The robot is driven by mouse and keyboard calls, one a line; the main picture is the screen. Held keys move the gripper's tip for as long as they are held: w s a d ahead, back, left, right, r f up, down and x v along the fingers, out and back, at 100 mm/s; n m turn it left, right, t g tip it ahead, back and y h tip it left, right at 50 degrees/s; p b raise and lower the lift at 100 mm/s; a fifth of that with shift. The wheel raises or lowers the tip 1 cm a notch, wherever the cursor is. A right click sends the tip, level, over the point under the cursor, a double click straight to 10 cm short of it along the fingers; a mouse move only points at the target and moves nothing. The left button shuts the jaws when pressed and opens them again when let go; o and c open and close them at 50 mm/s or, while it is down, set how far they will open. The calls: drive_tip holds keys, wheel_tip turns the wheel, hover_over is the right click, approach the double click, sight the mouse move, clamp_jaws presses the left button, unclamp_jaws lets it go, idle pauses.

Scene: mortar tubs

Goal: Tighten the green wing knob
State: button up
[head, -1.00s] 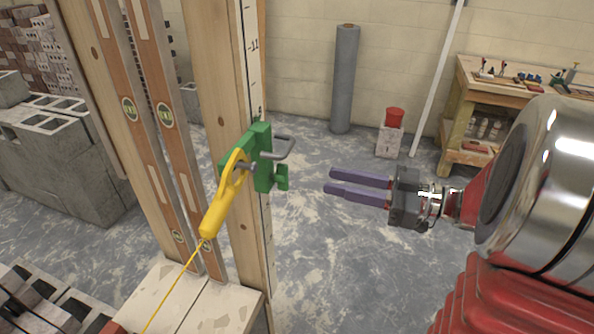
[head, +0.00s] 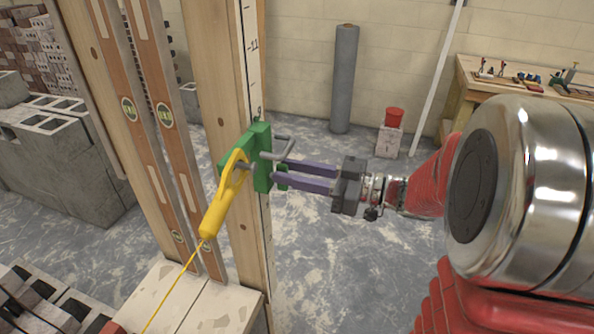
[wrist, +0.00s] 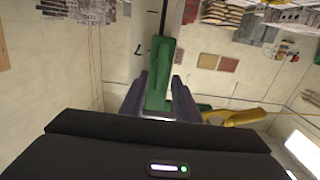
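The green clamp bracket (head: 261,152) sits on the wooden post (head: 218,90). Its green wing knob (head: 282,187) sticks out on the right side, partly hidden by my fingers. My gripper (head: 280,170) reaches in from the right, its two purple fingers apart with their tips at the knob. In the wrist view green parts of the clamp (wrist: 160,60) and the knob (wrist: 155,101) show between the fingers. I see no clear grip, and cannot tell whether a finger touches the knob.
Spirit levels (head: 164,112) stand at the left. A workbench (head: 462,96) is at the back right.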

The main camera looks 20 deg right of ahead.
drive_tip(key=shift+c, duration=0.2)
clamp_jaws()
